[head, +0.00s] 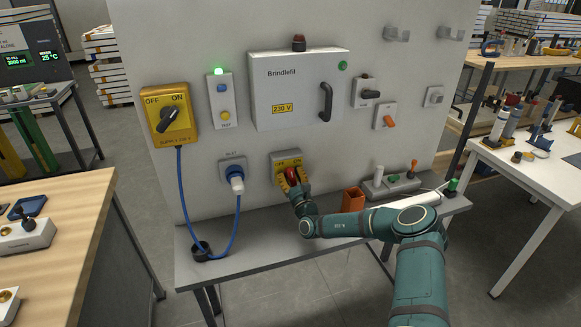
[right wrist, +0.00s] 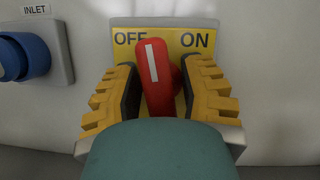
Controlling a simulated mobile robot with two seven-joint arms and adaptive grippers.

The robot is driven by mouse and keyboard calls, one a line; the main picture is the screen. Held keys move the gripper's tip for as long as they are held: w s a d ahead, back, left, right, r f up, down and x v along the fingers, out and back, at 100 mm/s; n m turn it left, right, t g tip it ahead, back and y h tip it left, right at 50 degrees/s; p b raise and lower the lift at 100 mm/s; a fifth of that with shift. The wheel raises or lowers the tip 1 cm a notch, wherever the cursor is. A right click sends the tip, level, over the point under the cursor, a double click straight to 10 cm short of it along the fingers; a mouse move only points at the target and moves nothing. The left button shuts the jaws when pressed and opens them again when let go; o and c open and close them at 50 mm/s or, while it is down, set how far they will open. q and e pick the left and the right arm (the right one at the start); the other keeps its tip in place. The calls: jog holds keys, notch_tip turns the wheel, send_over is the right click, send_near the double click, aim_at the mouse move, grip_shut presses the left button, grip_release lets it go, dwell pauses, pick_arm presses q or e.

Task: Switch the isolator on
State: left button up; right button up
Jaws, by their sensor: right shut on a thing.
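The isolator (head: 278,161) is a grey box with a yellow OFF/ON face low on the white panel. Its yellow face also shows in the right wrist view (right wrist: 205,40). Its red handle (right wrist: 155,75) has a white stripe, leans slightly left of upright and has its tip just right of the word OFF. My right gripper (head: 290,174) is shut on the red handle, with a yellow-padded finger on each side in the right wrist view (right wrist: 160,95). The handle's lower part is hidden behind my wrist. My left gripper is not in view.
A blue inlet plug (head: 235,175) with a blue cable sits left of the isolator. The yellow supply switch (head: 170,115) points toward ON. A green lamp (head: 218,71) is lit. An orange bin (head: 353,199) and a grey block (head: 390,187) stand on the shelf to the right.

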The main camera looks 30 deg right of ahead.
jog(key=m+h+p, duration=0.1)
jog(key=m, duration=0.1)
jog(key=m+g+h+p, duration=0.1)
jog(key=m+h+p, duration=0.1)
jog(key=m, duration=0.1)
jog(key=m+h+p, duration=0.1)
jog(key=m+p, duration=0.1)
jog(key=m, duration=0.1)
jog(key=shift+d+r, duration=0.1)
jog(key=shift+r, duration=0.25)
jog(key=m+g+h+p, duration=0.1)
jog(key=m, duration=0.1)
jog(key=m+g+h+p, duration=0.1)
jog(key=m+p, duration=0.1)
jog(key=m, duration=0.1)
jog(key=shift+f+m+h, duration=0.1)
jog(key=shift+m+h, duration=0.2)
jog(key=shift+d+f+m+g+p, duration=0.1)
jog(key=shift+m+g+p, duration=0.35)
jog(key=shift+m, duration=0.55)
jog(key=o, duration=0.8)
jog(key=shift+f, duration=0.1)
